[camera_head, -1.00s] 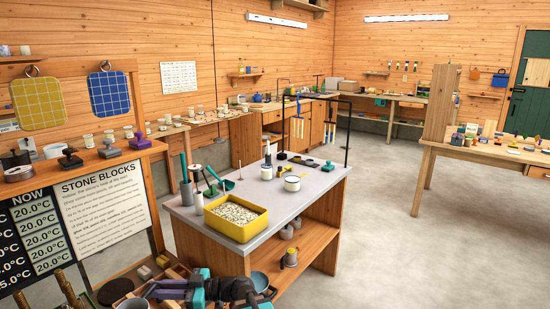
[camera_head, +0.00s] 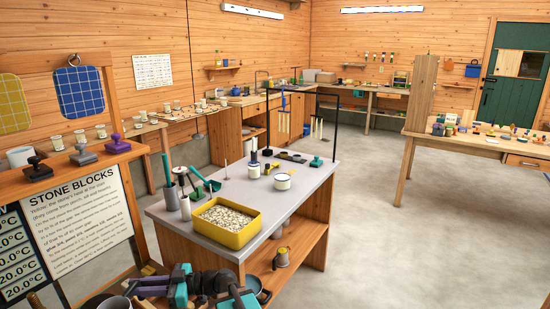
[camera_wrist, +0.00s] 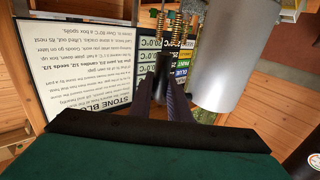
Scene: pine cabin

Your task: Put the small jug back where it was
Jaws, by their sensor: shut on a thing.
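My gripper (camera_wrist: 163,88) is shut, with its two dark fingers close together in the wrist view. A plain grey cylinder (camera_wrist: 221,58), which looks like the body of the small jug, stands right beside the fingers. A dark piece between the fingertips seems to be its handle. In the head view my arm reaches left along the bottom edge, and the jug is hard to make out there.
The sign board (camera_head: 72,222) stands close to my gripper, under a shelf with stamps (camera_head: 83,155). The grey-topped bench (camera_head: 300,200) holds a yellow tray of pebbles (camera_head: 240,237), a white pot (camera_head: 282,182) and tools. The floor (camera_head: 370,220) to the right is clear.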

